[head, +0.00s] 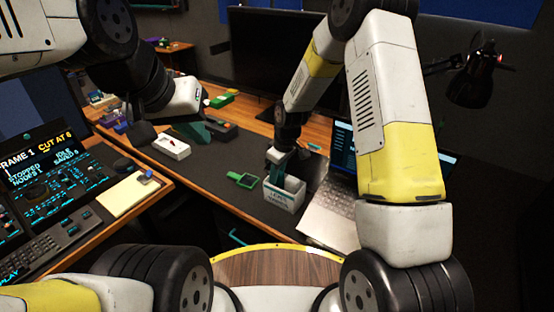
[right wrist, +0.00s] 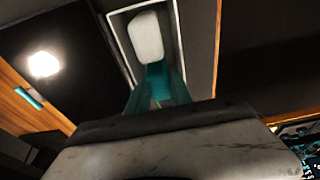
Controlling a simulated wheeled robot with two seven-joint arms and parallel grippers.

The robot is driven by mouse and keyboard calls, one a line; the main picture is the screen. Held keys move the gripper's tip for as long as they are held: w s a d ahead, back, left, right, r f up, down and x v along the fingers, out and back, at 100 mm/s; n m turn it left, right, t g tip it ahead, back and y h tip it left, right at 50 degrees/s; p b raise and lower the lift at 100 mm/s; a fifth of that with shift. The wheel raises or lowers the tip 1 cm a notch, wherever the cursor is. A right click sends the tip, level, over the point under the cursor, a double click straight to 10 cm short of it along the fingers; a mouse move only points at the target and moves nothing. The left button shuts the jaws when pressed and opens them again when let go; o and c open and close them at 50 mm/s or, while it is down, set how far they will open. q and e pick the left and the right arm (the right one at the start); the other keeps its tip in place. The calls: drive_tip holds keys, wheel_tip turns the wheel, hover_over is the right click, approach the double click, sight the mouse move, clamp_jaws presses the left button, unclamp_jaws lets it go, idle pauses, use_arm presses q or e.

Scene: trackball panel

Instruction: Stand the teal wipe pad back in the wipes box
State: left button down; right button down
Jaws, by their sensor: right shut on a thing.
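The white wipes box (head: 283,197), with dark lettering on its front, stands on the dark desk mat beside the laptop. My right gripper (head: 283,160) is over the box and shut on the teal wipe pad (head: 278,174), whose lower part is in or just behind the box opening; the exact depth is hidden. In the right wrist view the teal jaws (right wrist: 156,88) meet in front of a pale rounded block (right wrist: 146,37), framed by the box rim (right wrist: 118,45). My left gripper (head: 192,132) hangs above the mat at the left; its jaw opening is unclear.
A green-framed item (head: 242,180) lies left of the box. The laptop (head: 335,205) is close on the box's right. A monitor (head: 278,50) and lamp (head: 478,75) stand behind.

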drive_tip(key=c, duration=1.4)
unclamp_jaws()
drive_tip(key=shift+c, duration=0.2)
drive_tip(key=s+d+r+m+t, duration=0.1)
drive_tip(key=s+d+r, duration=0.2)
drive_tip(key=r, duration=0.8)
drive_tip(key=s+d+r+m, duration=0.2)
drive_tip(key=s+d+r, duration=0.15)
drive_tip(key=r, duration=0.75)
drive_tip(key=s+d+r+m+t, duration=0.2)
drive_tip(key=s+d+r+m, duration=0.1)
drive_tip(key=s, duration=0.6)
drive_tip(key=s+d+r+m+t, duration=0.2)
drive_tip(key=s+d+r+m, duration=0.2)
drive_tip(key=s+r, duration=0.3)
drive_tip(key=s, duration=0.2)
drive_tip(key=shift+s+d+m, duration=0.3)
drive_tip(key=shift+s+d, duration=0.1)
